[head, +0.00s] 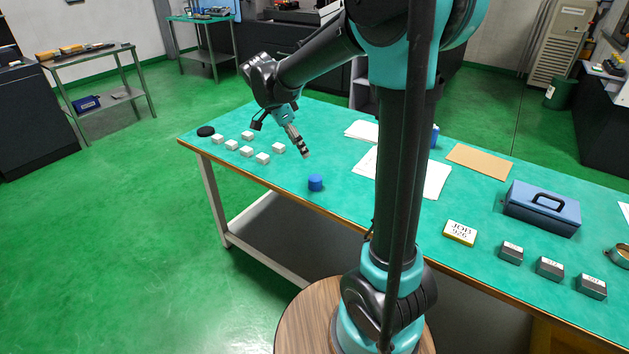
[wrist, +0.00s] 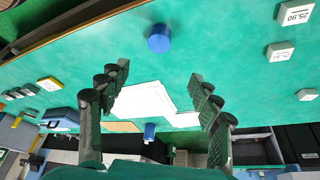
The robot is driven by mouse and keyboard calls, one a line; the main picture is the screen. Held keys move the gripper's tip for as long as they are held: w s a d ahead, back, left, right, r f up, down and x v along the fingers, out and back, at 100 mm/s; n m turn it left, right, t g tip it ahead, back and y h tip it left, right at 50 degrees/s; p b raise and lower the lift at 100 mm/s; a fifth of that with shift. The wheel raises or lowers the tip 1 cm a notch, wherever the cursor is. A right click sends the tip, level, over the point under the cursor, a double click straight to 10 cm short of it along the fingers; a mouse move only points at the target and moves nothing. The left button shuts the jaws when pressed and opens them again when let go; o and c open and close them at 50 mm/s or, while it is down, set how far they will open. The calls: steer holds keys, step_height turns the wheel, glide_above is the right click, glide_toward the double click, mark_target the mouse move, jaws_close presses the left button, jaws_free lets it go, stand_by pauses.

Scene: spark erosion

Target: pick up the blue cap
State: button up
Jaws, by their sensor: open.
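The blue cap (head: 315,183) is a short blue cylinder standing on the green table top near its front edge. It also shows in the wrist view (wrist: 159,38), at the top middle, beyond the fingertips. My gripper (head: 303,149) is above the table, behind the cap in the head view, and does not touch it. In the wrist view my gripper (wrist: 160,82) has its two fingers wide apart, with nothing between them.
Several small white blocks (head: 262,158) stand left of the cap, with a black disc (head: 206,131) beyond. White papers (head: 362,131), a brown sheet (head: 478,161), a blue box (head: 541,207) and a JOB sign (head: 460,233) lie right. The table around the cap is clear.

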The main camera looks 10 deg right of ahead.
glide_above(316, 178)
steer(key=a, duration=0.2)
step_height(316, 178, down, 9)
steer(key=shift+r, duration=0.1)
steer(key=shift+x, duration=3.1)
steer(key=shift+s+a, duration=0.1)
steer(key=shift+s, duration=0.05)
steer(key=shift+c, duration=0.4)
steer(key=c, duration=1)
